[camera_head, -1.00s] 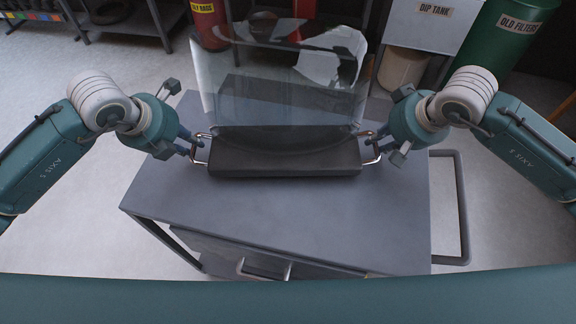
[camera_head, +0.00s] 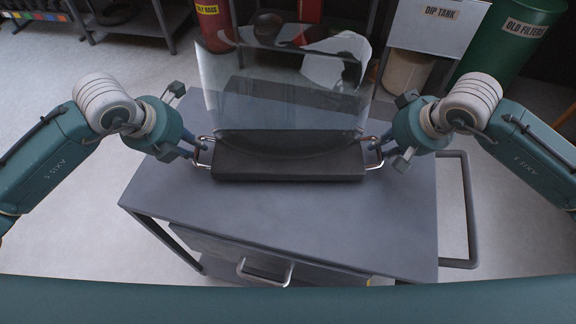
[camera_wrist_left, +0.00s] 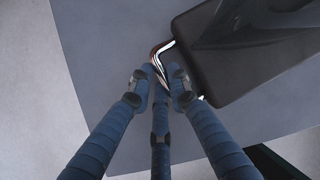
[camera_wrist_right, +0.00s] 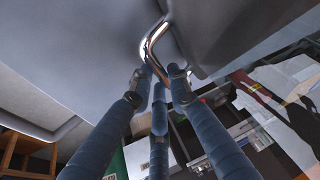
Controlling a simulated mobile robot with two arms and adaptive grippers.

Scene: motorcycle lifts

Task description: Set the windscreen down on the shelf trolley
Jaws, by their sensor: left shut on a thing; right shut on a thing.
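The windscreen is a clear curved panel (camera_head: 285,100) standing up from a long dark base (camera_head: 288,164), with a chrome handle at each end. It is over the grey top of the shelf trolley (camera_head: 300,222), towards its far side. I cannot tell whether the base touches the top. My left gripper (camera_head: 194,150) is shut on the left handle (camera_wrist_left: 162,48). My right gripper (camera_head: 378,152) is shut on the right handle (camera_wrist_right: 153,45). The windscreen looks roughly level, its panel upright.
The trolley has a drawer handle (camera_head: 265,272) in front and a push bar (camera_head: 468,210) at right. Behind it are a red bin (camera_head: 213,22), a dip tank (camera_head: 432,28) and a green old filters drum (camera_head: 508,42). The near part of the trolley top is bare.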

